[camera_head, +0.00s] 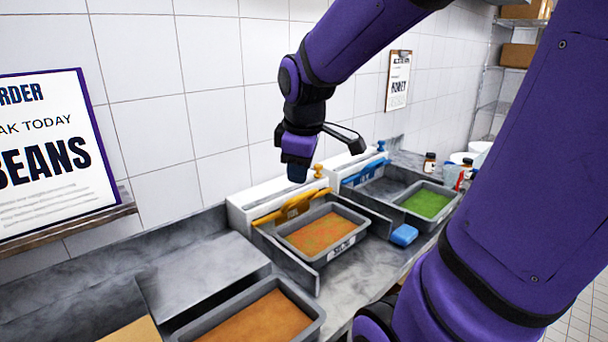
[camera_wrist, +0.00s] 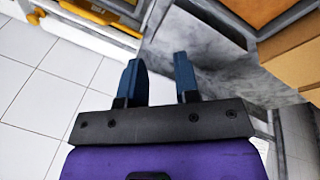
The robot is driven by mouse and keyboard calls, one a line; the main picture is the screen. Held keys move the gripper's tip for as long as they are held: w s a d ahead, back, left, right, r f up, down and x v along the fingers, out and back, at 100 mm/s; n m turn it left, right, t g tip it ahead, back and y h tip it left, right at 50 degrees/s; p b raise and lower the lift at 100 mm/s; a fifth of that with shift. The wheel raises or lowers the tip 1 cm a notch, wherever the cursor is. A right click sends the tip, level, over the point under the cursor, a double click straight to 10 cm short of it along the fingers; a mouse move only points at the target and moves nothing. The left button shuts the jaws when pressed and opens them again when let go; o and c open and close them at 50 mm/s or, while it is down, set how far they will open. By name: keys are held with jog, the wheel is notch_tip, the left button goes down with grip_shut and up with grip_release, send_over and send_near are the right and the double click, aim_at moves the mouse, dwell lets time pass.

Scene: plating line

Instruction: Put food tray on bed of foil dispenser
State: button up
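A grey food tray (camera_head: 318,315) with orange food stands at the front of the counter, cut off by the lower edge. A second grey tray (camera_head: 362,226) with orange-green food sits at a white dispenser unit with a yellow handle (camera_head: 290,208). A third tray (camera_head: 455,203) with green food sits at a similar unit with a blue handle (camera_head: 362,171). I cannot tell for certain which unit is the foil dispenser. My gripper (camera_head: 298,172) hangs above and behind the middle tray, apart from it. In the wrist view its blue fingers (camera_wrist: 160,72) are spread and empty.
The grey marbled counter (camera_head: 205,268) has a bare raised slab left of the middle tray. A blue block (camera_head: 404,235) lies between the units. An order sign (camera_head: 50,150) is on the left wall. Bottles and white tubs (camera_head: 462,160) stand at the far right.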

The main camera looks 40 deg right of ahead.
jog(key=s+a+r+m+t, duration=0.1)
jog(key=s+a+r+m, duration=0.1)
jog(key=s+a+m, duration=0.1)
jog(key=s+a+r+m+t+y, duration=0.1)
jog(key=s+a+r+m, duration=0.1)
jog(key=s+a+m, duration=0.2)
jog(key=s+a, duration=0.1)
jog(key=s, duration=0.2)
jog(key=shift+s+a+r, duration=0.35)
jog(key=shift+s+a, duration=0.05)
